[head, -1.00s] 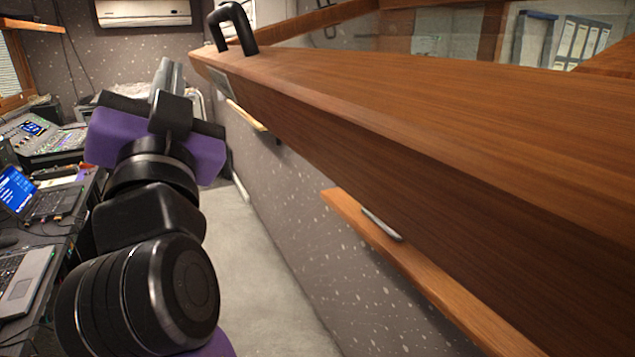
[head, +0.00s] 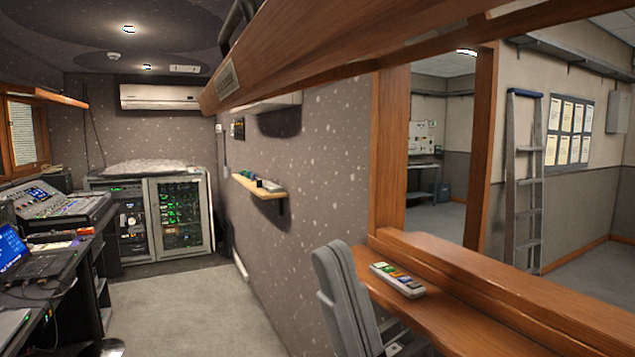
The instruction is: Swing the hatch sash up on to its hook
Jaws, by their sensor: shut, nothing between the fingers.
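The hatch sash (head: 330,50) is a long brown wooden frame across the top of the head view. I see it from below and from its end side, raised above the hatch opening. A dark handle (head: 238,22) is at its left end, cut by the top edge, and a small metal plate (head: 227,80) sits on its face. I cannot make out the hook. My gripper is not in view, so I cannot see whether anything touches the sash.
A wooden counter (head: 440,320) below the opening holds a small panel with coloured buttons (head: 398,280). A grey chair (head: 345,300) stands against it. A desk with a mixing console (head: 60,205) lines the left. The carpeted aisle (head: 185,300) between is clear.

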